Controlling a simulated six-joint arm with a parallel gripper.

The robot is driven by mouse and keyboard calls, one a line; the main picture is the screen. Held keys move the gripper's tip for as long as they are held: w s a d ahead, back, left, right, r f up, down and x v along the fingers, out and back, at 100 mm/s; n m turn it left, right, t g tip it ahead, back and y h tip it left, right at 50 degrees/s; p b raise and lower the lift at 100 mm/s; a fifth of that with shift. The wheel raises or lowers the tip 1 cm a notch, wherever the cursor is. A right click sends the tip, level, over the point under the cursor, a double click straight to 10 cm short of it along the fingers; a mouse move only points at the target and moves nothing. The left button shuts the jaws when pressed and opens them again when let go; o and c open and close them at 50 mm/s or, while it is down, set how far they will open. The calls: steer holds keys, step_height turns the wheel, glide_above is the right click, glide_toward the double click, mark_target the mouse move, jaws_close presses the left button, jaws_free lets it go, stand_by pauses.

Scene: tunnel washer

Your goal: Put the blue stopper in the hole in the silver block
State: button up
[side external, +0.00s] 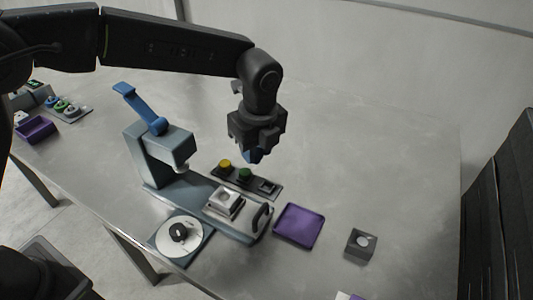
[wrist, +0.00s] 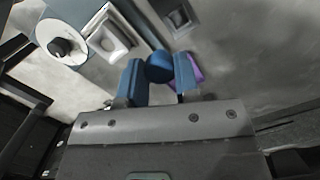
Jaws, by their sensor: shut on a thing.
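My gripper (side external: 255,155) is high above the table in the side view, behind the button strip. In the wrist view its two blue fingers (wrist: 160,82) are shut on the blue stopper (wrist: 158,67), a dark blue round piece between the fingertips. In the side view the stopper is hard to tell from the fingers. The silver block (side external: 224,201) sits on the grey press base, with a round hole in its top. It also shows in the wrist view (wrist: 109,42), left of the fingers. The stopper is well apart from it.
The press (side external: 160,145) with a raised blue lever (side external: 140,107) stands left of the silver block. A button strip (side external: 245,178) lies behind it, a dial (side external: 180,233) in front. A purple tray (side external: 298,226) and a dark block (side external: 360,243) are to the right. The table's right rear is clear.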

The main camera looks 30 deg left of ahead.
steer(key=s+a+r+n, duration=0.1)
steer(key=s+a+n, duration=0.25)
steer(key=s, duration=0.35)
steer(key=shift+n+g, duration=0.3)
steer(key=shift+n, duration=0.05)
steer(key=shift+s+d+f, duration=0.1)
steer(key=shift+s+f, duration=0.05)
steer(key=shift+f, duration=0.95)
steer(key=shift+s+f, duration=0.1)
steer(key=shift+f, duration=1)
steer(key=shift+f, duration=0.1)
steer(key=shift+f, duration=0.35)
steer(key=shift+f, duration=0.2)
steer(key=shift+f, duration=0.1)
